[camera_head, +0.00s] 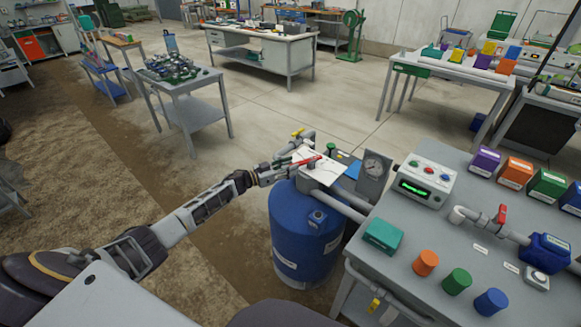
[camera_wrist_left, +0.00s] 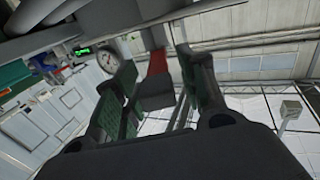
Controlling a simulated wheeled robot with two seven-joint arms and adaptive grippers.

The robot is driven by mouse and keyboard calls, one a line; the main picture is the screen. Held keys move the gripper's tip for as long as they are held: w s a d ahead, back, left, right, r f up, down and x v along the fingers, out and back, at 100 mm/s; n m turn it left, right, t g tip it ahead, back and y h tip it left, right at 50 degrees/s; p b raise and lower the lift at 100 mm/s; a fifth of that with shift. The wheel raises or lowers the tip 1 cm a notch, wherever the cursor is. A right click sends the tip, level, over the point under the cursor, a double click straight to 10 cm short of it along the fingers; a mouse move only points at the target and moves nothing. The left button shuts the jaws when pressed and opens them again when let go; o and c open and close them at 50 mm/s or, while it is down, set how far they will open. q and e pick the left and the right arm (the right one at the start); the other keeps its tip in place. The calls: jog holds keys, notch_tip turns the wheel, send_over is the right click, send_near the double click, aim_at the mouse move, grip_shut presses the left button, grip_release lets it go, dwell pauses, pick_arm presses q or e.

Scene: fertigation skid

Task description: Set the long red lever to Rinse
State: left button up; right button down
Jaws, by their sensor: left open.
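The long red lever (camera_head: 306,161) sits on top of the blue tank (camera_head: 300,235), above a pale label plate (camera_head: 322,168) whose markings are too small to read. My left gripper (camera_head: 290,166) reaches in from the left at the lever's near end. In the left wrist view its two green-padded fingers (camera_wrist_left: 160,85) are apart, and a red piece of the lever (camera_wrist_left: 157,62) shows between them near the tips. I cannot tell whether a finger touches it. The gripper partly hides the lever's left end. My right gripper is not in view.
A pressure gauge (camera_head: 374,167) stands right behind the tank top, and a yellow-handled valve (camera_head: 298,133) is on the pipe behind. The grey bench (camera_head: 400,285) at right holds a display box (camera_head: 426,181), a red valve handle (camera_head: 502,214) and coloured caps. Open floor lies behind the tank.

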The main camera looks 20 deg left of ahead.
pick_arm(q)
jog(key=v, duration=1.1)
jog(key=shift+s, duration=0.2)
jog(key=shift+a+m, duration=0.1)
jog(key=shift+m, duration=0.2)
dwell(0.6)
